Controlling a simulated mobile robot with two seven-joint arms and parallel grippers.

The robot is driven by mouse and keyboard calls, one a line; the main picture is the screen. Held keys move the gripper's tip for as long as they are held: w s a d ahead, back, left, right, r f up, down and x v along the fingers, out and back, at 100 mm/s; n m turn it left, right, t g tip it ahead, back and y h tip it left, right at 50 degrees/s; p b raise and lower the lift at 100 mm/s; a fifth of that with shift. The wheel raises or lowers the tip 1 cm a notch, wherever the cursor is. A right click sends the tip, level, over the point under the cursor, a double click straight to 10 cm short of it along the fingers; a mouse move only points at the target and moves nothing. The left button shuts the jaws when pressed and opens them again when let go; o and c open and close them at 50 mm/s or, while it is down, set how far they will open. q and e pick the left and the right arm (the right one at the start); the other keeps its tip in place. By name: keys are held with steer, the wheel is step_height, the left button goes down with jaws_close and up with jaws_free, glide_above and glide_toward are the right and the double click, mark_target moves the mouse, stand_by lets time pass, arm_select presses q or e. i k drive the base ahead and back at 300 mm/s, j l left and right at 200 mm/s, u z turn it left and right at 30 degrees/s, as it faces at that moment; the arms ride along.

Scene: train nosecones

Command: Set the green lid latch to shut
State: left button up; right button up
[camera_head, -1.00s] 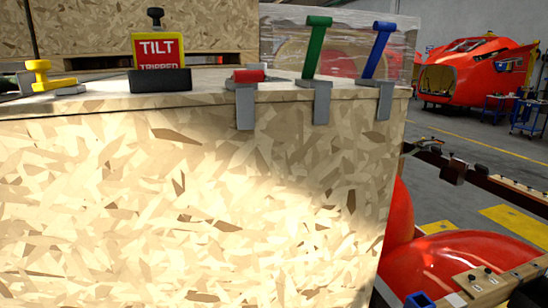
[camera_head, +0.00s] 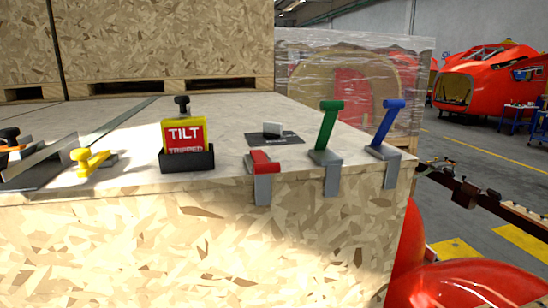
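The green lid latch (camera_head: 327,128) stands on the top front edge of the wooden crate (camera_head: 200,240), right of centre. Its lever is raised, nearly upright with a slight lean to the right, above a grey bracket that hooks over the edge. To its right a blue latch (camera_head: 387,128) is likewise raised. To its left a red latch (camera_head: 262,163) has its lever low, lying close to the lid. Neither of my grippers is in view.
A red and yellow "TILT TRIPPED" indicator (camera_head: 186,138), a yellow handle (camera_head: 90,159) and a small white piece on a dark plate (camera_head: 273,133) sit on the lid. A wrapped crate (camera_head: 355,75) stands behind. Red nosecones are at right.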

mark_target(331, 108)
steer(key=i+l+u, duration=0.35)
steer(key=l+u, duration=0.15)
steer(key=i+l+u, duration=0.2)
steer(key=l, duration=0.15)
steer(key=l+u, duration=0.25)
steer(key=i+l+u, duration=0.1)
steer(key=l+u, duration=0.15)
steer(key=l, duration=0.2)
steer(key=i+l+u, duration=0.1)
steer(key=l+u, duration=0.7)
steer(key=l, duration=0.15)
steer(key=l+u, duration=0.35)
steer(key=l, duration=0.15)
steer(key=k+l+u, duration=0.15)
steer(key=l+u, duration=0.25)
steer(key=k+l+u, duration=0.15)
steer(key=l+u, duration=0.25)
steer(key=l, duration=0.15)
steer(key=k+l+u, duration=0.25)
steer(key=l+u, duration=0.15)
steer(key=i+j+z, duration=0.2)
steer(key=j+z, duration=0.25)
steer(key=i+j+z, duration=0.1)
steer(key=j+z, duration=1.2)
steer(key=j, duration=0.15)
steer(key=k+j+z, duration=0.1)
steer(key=j+z, duration=0.35)
steer(key=k+j+z, duration=0.2)
steer(key=j+z, duration=0.25)
